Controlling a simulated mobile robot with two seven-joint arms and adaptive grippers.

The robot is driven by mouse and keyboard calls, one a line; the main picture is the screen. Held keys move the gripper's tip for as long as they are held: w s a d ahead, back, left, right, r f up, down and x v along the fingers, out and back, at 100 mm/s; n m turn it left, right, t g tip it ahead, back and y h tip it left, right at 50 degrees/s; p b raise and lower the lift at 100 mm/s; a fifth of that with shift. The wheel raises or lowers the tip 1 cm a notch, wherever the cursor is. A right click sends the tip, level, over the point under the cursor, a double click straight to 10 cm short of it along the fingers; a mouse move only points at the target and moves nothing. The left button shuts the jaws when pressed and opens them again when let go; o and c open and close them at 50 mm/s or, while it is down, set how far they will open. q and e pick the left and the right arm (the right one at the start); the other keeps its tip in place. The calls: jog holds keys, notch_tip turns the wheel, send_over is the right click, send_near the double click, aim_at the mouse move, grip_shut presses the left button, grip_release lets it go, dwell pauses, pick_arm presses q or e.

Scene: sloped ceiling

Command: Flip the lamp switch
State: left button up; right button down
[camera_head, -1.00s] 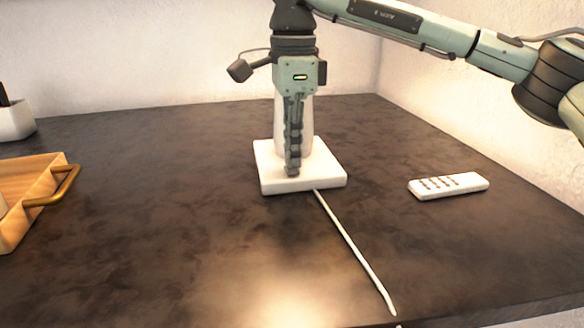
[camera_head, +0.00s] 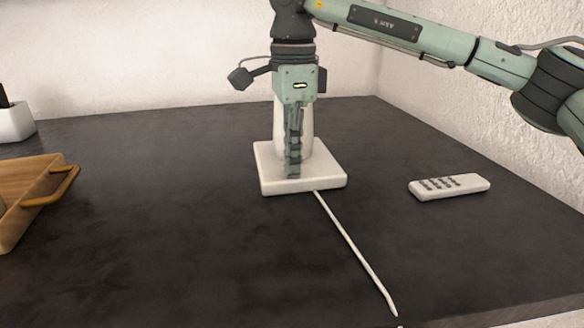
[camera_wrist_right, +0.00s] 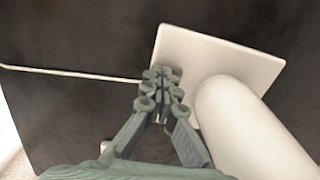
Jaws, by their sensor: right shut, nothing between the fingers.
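The lamp's square white base (camera_head: 325,177) stands on the dark tabletop. Its white post (camera_head: 307,135) rises behind my right gripper (camera_head: 293,174), which hides part of it in the head view; the lamp's top is hidden or out of frame. The right gripper is shut and empty, pointing down with its fingertips at the base in front of the post. In the right wrist view the shut fingertips (camera_wrist_right: 161,75) lie over the base (camera_wrist_right: 220,55), beside the post (camera_wrist_right: 250,125). I cannot make out the switch itself. The left gripper is not in view.
A white cord (camera_head: 352,247) runs from the base to the table's front edge. A white remote (camera_head: 449,187) lies at right. A wooden tray (camera_head: 28,190) with a brass handle is at left, and a white pot (camera_head: 16,122) stands behind it. Walls border the back and right.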

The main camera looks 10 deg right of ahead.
jog(key=shift+r+p, duration=2.75)
jog(key=shift+r, duration=0.7)
jog(key=shift+f, duration=0.1)
